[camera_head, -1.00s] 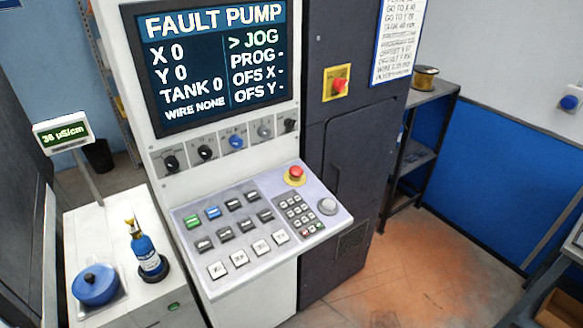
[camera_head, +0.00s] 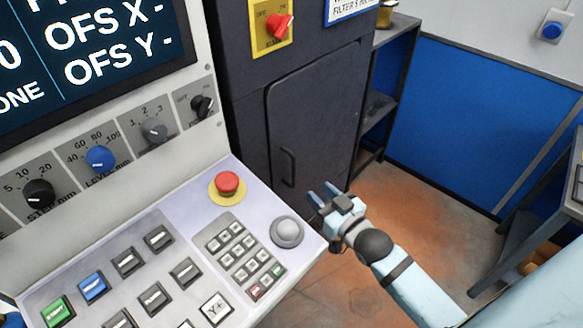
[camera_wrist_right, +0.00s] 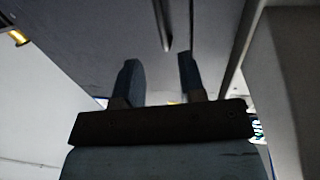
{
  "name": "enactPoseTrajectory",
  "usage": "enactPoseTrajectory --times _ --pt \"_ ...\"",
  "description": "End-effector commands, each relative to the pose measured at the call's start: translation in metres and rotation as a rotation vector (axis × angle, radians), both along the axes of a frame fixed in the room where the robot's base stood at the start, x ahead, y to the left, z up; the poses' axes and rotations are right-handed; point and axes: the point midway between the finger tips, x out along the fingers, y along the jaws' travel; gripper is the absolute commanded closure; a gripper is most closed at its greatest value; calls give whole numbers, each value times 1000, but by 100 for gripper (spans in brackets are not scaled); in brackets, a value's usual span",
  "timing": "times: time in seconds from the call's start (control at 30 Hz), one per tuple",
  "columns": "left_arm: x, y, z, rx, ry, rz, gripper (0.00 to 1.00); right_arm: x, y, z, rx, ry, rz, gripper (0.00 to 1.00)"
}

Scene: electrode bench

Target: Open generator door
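The generator door (camera_head: 325,110) is a dark grey panel on the front of the tall dark cabinet, and it looks shut. Its dark vertical handle (camera_head: 288,168) is at the door's left side. My right gripper (camera_head: 322,191) is open and empty, to the right of and a little below the handle, apart from it. In the right wrist view the two fingers (camera_wrist_right: 160,75) are spread. A dark bar that looks like the handle (camera_wrist_right: 163,25) is beyond them, nearly in line with the gap. My left gripper is out of view.
The control console (camera_head: 170,235) with a red emergency button (camera_head: 227,183) juts out at the left, close to my right gripper. A red switch on a yellow plate (camera_head: 272,27) sits above the door. A shelf rack (camera_head: 375,105) stands right of the cabinet. The floor (camera_head: 410,200) there is clear.

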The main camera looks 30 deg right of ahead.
Motion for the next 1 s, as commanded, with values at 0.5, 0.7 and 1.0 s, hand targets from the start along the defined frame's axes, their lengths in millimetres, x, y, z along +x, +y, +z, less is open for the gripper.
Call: enactPoseTrajectory --times 0.5,0.7,1.0 --pt "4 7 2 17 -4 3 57 93 13 0 0 2 0 63" --pt "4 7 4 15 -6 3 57 102 15 -1 0 3 0 63" --pt "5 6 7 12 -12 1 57 102 15 -1 0 3 0 82"
